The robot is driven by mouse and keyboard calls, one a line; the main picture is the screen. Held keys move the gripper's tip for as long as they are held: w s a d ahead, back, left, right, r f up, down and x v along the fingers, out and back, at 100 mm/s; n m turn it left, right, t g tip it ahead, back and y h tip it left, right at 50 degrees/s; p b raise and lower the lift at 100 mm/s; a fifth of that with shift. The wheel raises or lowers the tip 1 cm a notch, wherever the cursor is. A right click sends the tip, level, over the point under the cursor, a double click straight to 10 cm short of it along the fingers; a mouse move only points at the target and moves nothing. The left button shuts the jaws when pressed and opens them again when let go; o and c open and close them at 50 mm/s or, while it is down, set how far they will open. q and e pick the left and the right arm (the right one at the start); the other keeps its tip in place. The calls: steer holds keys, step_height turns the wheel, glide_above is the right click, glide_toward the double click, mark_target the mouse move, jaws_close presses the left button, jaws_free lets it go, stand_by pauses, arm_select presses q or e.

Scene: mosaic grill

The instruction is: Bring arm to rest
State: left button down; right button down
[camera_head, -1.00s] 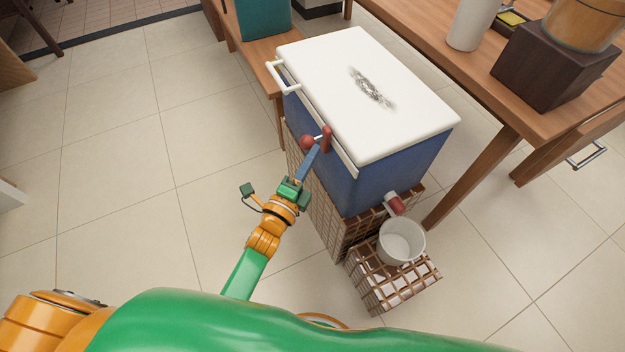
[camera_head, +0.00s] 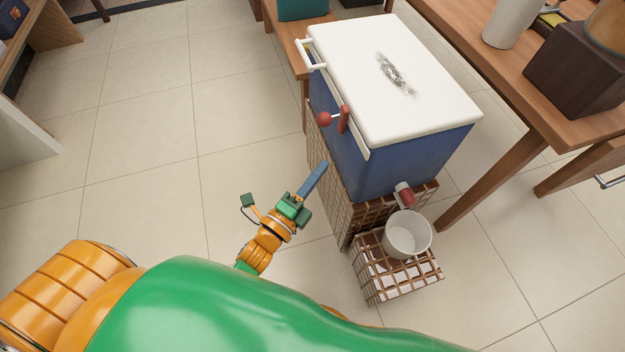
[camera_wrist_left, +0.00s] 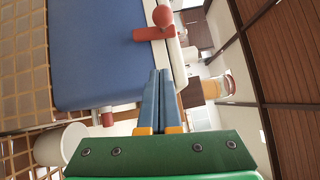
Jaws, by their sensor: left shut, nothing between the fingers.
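My left gripper (camera_head: 315,178) is green and orange with blue fingers. It is shut and empty, apart from the cooler, over the floor to its left. In the left wrist view the shut blue fingers (camera_wrist_left: 159,90) lie side by side with nothing between them. The blue cooler (camera_head: 400,165) has a closed white lid (camera_head: 385,75) with a dark emblem. A red latch handle (camera_head: 343,119) with a red ball (camera_head: 323,119) is on its left side; they also show in the left wrist view. My right gripper is not in view.
The cooler stands on a tiled base (camera_head: 318,150). A white pot (camera_head: 407,234) sits on a lower tiled step (camera_head: 375,285) under a red-handled tap (camera_head: 405,195). A wooden table (camera_head: 480,70) stands at the right. The floor (camera_head: 140,150) at the left is clear.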

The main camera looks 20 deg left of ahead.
arm_select(q)
steer(key=s+a+f+n+g+y, duration=0.1)
steer(key=s+a+f+n+g, duration=0.1)
steer(key=s+f+n+g, duration=0.45)
steer(key=s+a+f+n+g+y, duration=0.2)
steer(key=s+f+n, duration=0.2)
steer(key=s+f, duration=0.7)
steer(key=s+a+f+n+g+y, duration=0.15)
steer(key=s+f+n+g, duration=0.35)
steer(key=f, duration=0.9)
steer(key=s+a+f+n+g, duration=0.3)
steer(key=s+n+g, duration=0.15)
steer(key=s, duration=0.45)
step_height(320, 180, up, 16)
steer(key=t+p, duration=0.1)
steer(key=p, duration=1.4)
steer(key=shift+w+f+y, duration=0.25)
steer(key=shift+w+y, duration=0.05)
steer(key=shift+y, duration=0.05)
